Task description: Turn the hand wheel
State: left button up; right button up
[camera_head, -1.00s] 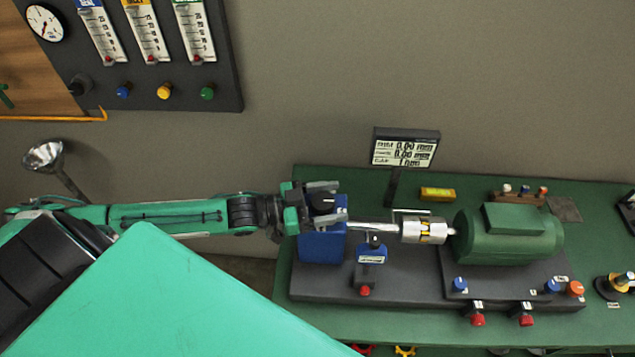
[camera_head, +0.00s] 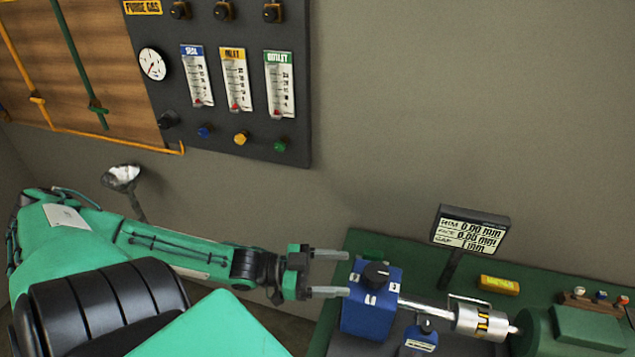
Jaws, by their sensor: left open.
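A blue block (camera_head: 370,311) with a round black knob (camera_head: 376,272) on top stands at the left end of a shaft. The knob is the most wheel-like part in view; I cannot tell if it is the hand wheel. My left gripper (camera_head: 347,273) comes in from the left, just left of the blue block. Its two fingers point right, spread apart with nothing between them. The fingertips show close to the block's left edge, and I cannot tell if they touch it. My right gripper is out of view.
A silver coupling (camera_head: 480,322) joins the shaft to a green motor (camera_head: 580,330). A display (camera_head: 470,232) stands behind the shaft on the green bench (camera_head: 400,247). A yellow box (camera_head: 499,285) lies near it. A dark gauge panel (camera_head: 291,140) is on the wall.

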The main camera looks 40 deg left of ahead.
pick_arm(q)
jog(key=shift+p+v, duration=0.3)
jog(key=shift+v, duration=1.45)
